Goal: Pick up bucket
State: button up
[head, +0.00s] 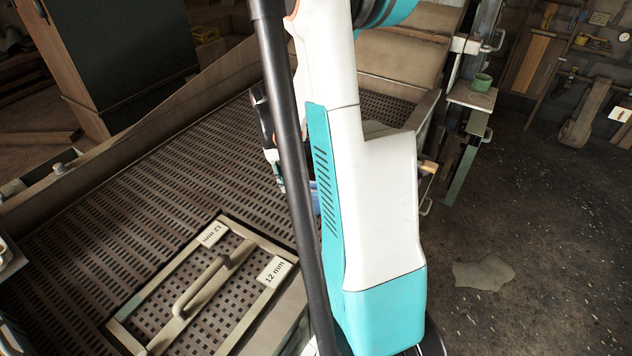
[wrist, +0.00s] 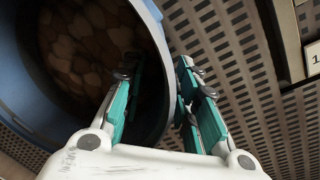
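The bucket (wrist: 88,60) fills the upper left of the wrist view, tilted in the picture, with a blue outside and a dark inside holding brown, stone-like lumps. My gripper (wrist: 158,68) straddles its rim. One teal finger is inside the bucket and the other is outside, close to the wall. The fingers are apart, with a visible gap between the inner finger and the rim. In the head view my arm hides most of the bucket; only a small blue patch (head: 314,194) shows beside it.
A perforated brown grate bench (head: 150,190) surrounds the bucket. A framed panel with a handle (head: 205,285) and "12 mm" labels lies at its front. The floor at right is mostly open, with a flat scrap (head: 484,273).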

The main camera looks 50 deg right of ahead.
jog(key=shift+s+d+f, duration=0.1)
jog(key=shift+d+f, duration=0.1)
jog(key=shift+f, duration=1.15)
grip_shut()
jog(key=shift+r, duration=0.15)
